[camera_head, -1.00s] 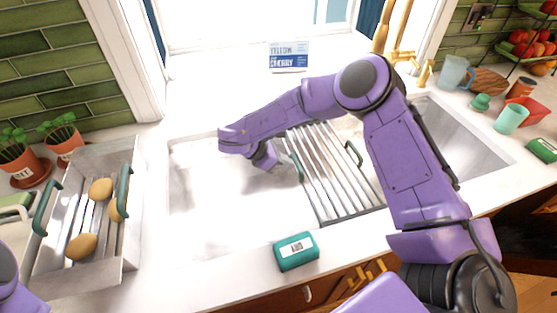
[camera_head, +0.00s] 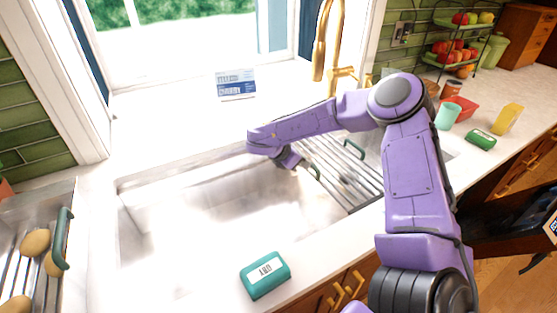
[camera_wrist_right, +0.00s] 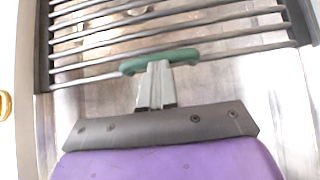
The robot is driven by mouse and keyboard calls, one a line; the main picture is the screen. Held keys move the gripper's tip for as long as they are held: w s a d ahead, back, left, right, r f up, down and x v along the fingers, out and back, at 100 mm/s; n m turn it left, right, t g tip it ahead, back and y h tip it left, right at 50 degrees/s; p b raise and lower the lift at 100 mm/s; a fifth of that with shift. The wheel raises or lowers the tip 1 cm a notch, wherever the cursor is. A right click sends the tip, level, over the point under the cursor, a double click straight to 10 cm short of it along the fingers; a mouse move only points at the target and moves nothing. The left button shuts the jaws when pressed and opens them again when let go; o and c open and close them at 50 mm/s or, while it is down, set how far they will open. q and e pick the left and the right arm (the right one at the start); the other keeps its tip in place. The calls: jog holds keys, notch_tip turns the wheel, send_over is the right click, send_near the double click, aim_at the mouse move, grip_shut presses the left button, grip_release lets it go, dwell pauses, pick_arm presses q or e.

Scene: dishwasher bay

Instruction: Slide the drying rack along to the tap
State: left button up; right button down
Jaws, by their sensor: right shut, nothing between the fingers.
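The drying rack (camera_head: 340,172), a frame of grey metal bars with green handles, lies across the sink (camera_head: 190,215) towards its right part. The gold tap (camera_head: 325,45) stands behind the sink, near the rack's far end. My right gripper (camera_head: 292,160) is at the rack's left side, by its near green handle (camera_head: 314,172). In the right wrist view, the closed fingers (camera_wrist_right: 158,80) meet the green handle (camera_wrist_right: 185,56) with nothing between them, and the bars (camera_wrist_right: 160,30) lie beyond. My forearm hides part of the rack. My left gripper is out of view.
A teal box (camera_head: 265,275) lies on the front counter edge. A blue-and-white card (camera_head: 236,84) stands at the back. A teal cup (camera_head: 447,115) and red container (camera_head: 462,107) stand right. The sink's left part is clear.

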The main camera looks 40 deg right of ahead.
send_near(341, 160)
jog(key=d+f, duration=0.1)
jog(key=d, duration=0.1)
jog(key=s+d, duration=0.1)
jog(key=d, duration=0.1)
jog(key=d+f, duration=0.1)
jog(key=d, duration=0.2)
jog(key=shift+s+f+b, duration=0.25)
jog(key=shift+f+b, duration=0.05)
jog(key=shift+b, duration=0.1)
jog(key=a, duration=0.1)
jog(key=w+a+b, duration=0.1)
jog(key=a, duration=0.1)
jog(key=shift+a+f, duration=0.1)
jog(key=shift+f, duration=0.1)
jog(key=b+v, duration=0.2)
jog(key=v, duration=0.9)
jog(key=shift+b, duration=0.3)
jog(key=shift+w+r, duration=0.1)
